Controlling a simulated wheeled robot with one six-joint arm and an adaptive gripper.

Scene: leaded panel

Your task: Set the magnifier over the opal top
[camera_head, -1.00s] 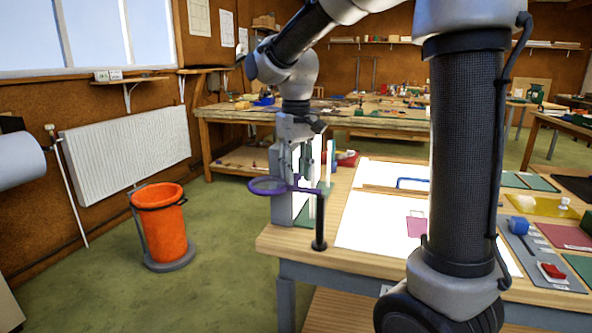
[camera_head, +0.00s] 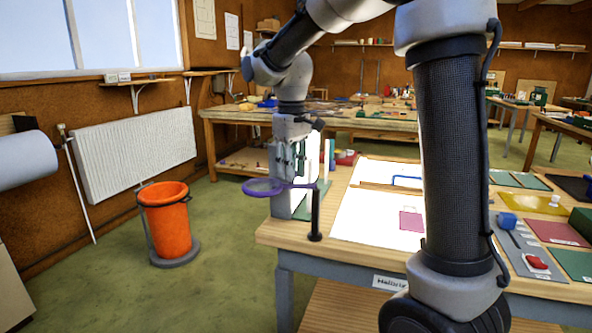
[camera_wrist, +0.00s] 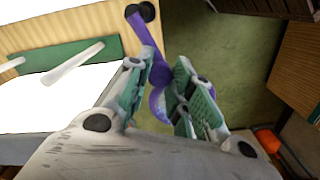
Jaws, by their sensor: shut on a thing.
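The magnifier is a purple ring (camera_head: 262,188) on a purple arm that runs to a black upright post (camera_head: 315,215) at the bench's near left corner. The ring hangs out past the bench's left edge, over the floor. My gripper (camera_head: 291,174) points down and is shut on the magnifier's purple arm near the ring. In the wrist view the purple arm (camera_wrist: 146,38) runs from the dark post top into my fingers (camera_wrist: 163,75), which hide part of the ring. The opal top (camera_head: 372,215) is the bright white panel on the bench, right of the post.
A magenta piece (camera_head: 411,220) lies on the opal top, with a blue handle-like item (camera_head: 407,178) behind. White and green upright sheets stand at the bench's left end, close to my gripper. An orange bucket (camera_head: 166,225) stands on the floor to the left.

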